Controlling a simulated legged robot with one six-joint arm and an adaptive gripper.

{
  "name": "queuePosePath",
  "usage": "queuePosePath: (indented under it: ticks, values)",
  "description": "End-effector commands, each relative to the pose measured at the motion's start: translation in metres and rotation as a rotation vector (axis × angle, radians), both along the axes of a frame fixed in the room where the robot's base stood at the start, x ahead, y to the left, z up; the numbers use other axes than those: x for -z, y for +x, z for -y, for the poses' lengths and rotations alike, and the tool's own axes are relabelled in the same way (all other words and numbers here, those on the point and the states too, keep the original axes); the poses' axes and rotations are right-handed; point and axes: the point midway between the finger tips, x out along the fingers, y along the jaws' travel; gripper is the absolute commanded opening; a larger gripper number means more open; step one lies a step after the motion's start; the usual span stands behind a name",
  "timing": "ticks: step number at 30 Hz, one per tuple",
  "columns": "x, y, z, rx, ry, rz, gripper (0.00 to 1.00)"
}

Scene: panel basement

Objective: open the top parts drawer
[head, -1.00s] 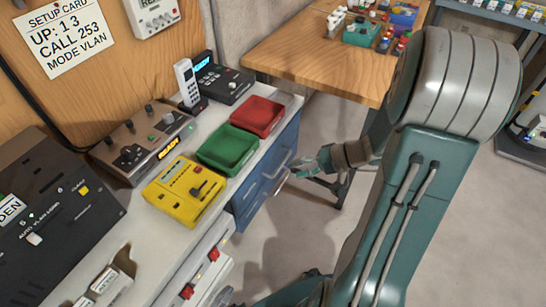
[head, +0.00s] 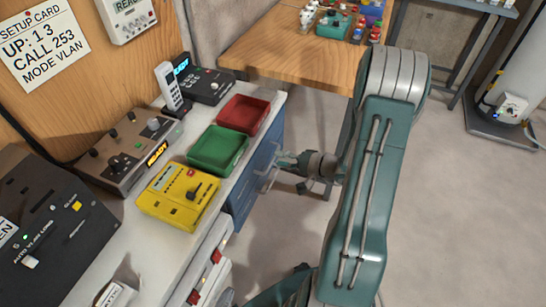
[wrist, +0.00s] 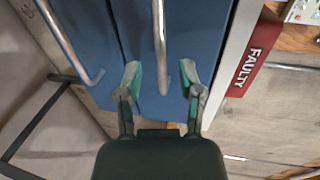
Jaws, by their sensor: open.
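The blue drawer unit (head: 238,205) stands under the white counter. In the wrist view two blue drawer fronts lie side by side, each with a silver bar handle. The top drawer (wrist: 201,35) is the one nearer the counter edge, and its handle (wrist: 159,40) runs between my fingertips. The lower drawer's handle (wrist: 75,50) is at the left. My gripper (wrist: 161,80) is open, one finger on each side of the top handle; I cannot tell whether either touches it. In the head view my gripper (head: 284,160) is right at the drawer front. The drawers look shut.
On the counter are a red tray (head: 244,113), a green tray (head: 218,149), a yellow box (head: 179,196) and a cordless phone (head: 170,88). A wooden table (head: 295,55) stands behind. The floor (head: 450,190) to the right is clear.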

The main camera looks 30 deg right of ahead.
Motion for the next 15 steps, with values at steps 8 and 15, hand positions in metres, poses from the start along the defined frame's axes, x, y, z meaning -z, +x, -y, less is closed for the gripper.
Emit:
queuePosePath:
  ticks: [8,15]
  values:
    - [0.006,0.022,-0.017,-0.001,0.002,0.0,0.48]
    - [0.006,0.023,-0.017,0.0,0.001,0.0,0.48]
